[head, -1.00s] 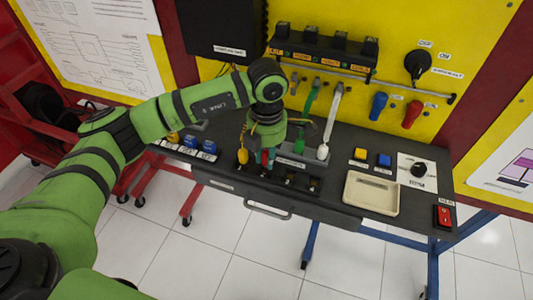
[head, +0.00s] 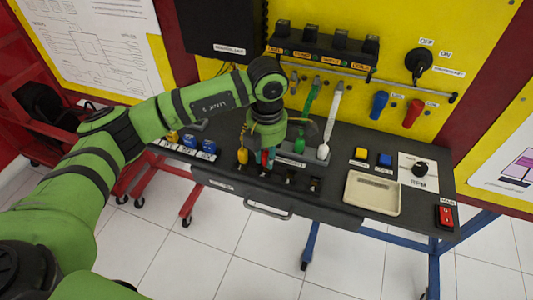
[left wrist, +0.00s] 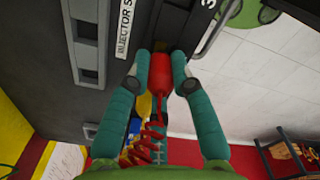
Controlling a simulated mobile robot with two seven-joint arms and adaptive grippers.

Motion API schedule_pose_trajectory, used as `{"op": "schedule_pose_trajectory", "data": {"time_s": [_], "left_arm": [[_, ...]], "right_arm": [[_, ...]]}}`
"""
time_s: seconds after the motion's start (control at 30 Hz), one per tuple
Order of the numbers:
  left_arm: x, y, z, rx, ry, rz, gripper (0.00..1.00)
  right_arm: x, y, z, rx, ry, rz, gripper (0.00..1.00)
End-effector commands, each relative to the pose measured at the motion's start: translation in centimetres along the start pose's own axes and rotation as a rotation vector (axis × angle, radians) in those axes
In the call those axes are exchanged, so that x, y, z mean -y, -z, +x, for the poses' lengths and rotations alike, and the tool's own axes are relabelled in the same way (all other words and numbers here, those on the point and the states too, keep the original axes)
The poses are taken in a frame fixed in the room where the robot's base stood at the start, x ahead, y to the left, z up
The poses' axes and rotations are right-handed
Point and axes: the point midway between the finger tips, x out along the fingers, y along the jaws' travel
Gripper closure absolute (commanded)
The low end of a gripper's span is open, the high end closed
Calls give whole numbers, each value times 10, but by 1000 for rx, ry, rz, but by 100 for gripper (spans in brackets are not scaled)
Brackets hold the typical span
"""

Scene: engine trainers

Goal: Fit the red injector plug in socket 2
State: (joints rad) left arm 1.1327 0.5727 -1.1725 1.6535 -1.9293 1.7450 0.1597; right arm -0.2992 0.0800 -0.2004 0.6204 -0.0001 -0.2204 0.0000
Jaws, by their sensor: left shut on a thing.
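My left gripper (head: 268,158) points down over the front of the black bench top. In the left wrist view its teal fingers (left wrist: 160,82) are shut on the red injector plug (left wrist: 161,72), one on each side. A coiled red lead (left wrist: 143,142) trails from the plug. The red plug also shows as a small patch in the head view (head: 265,158). Its far end meets a dark socket block (left wrist: 172,28); I cannot tell whether it is seated or just above. The front socket row (head: 290,178) is partly hidden by the gripper. My right gripper is out of view.
A yellow plug (head: 242,155) stands close left of the gripper. A green plug (head: 299,145) and a white plug (head: 323,151) stand close right, with leads rising behind. A beige tray (head: 372,193) lies further right. A drawer handle (head: 267,211) juts from the front.

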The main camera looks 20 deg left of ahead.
Motion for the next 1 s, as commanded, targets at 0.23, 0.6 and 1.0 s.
{"op": "schedule_pose_trajectory", "data": {"time_s": [0.23,0.6,1.0], "left_arm": [[0,0,5,0,0,0,99],[0,0,10,0,0,0,99],[0,0,15,0,0,0,69]], "right_arm": [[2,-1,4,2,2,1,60],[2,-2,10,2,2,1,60],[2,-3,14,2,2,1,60]]}}
